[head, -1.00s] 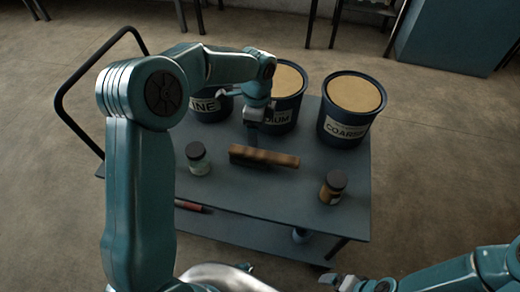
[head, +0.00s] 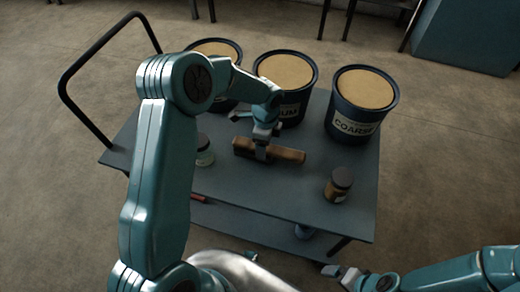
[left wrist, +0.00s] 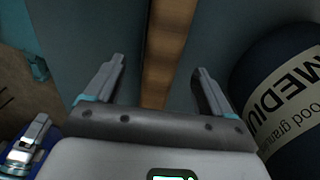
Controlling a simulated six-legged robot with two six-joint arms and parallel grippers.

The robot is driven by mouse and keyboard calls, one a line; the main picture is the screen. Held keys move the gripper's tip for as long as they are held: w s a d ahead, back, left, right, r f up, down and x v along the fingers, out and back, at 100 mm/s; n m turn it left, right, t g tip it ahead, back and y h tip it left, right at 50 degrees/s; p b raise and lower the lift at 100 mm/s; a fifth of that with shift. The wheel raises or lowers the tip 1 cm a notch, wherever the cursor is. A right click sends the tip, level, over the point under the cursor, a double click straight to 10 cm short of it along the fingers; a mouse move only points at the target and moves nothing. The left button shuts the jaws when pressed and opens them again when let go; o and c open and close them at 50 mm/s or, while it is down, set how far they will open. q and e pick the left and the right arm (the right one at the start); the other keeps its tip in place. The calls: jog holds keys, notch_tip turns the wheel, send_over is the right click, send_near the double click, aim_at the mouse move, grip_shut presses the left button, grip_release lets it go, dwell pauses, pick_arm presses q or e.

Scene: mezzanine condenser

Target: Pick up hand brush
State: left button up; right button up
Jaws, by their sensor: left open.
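The hand brush (head: 287,154) is a long brown wooden block on the grey cart top, in front of the tubs. My left gripper (head: 261,152) is above the middle of the brush, pointing down. In the left wrist view my left gripper (left wrist: 158,70) is open, and the brush (left wrist: 160,38) runs between its two fingers with a gap on each side. The fingers hide the middle of the brush in the head view. My right gripper (head: 345,277) is low at the bottom, away from the brush; its jaw opening is unclear.
Blue tubs of tan grain stand behind the brush: a partly hidden one (head: 219,47), a medium one (head: 290,108) and a coarse one (head: 355,125). A brown jar (head: 338,186) stands front right on the cart (head: 300,205), a pale jar (head: 204,153) left.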

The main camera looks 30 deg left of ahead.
pick_arm(q)
notch_tip(320, 180, down, 4)
jog(key=shift+w+f, duration=0.1)
jog(key=shift+f, duration=0.05)
jog(key=c, duration=1.3)
jog(key=shift+d, duration=0.1)
notch_tip(320, 180, up, 20)
jog(key=shift+r+p, duration=0.1)
jog(key=shift+p, duration=0.7)
jog(key=o, duration=0.5)
jog(key=shift+c, duration=1.1)
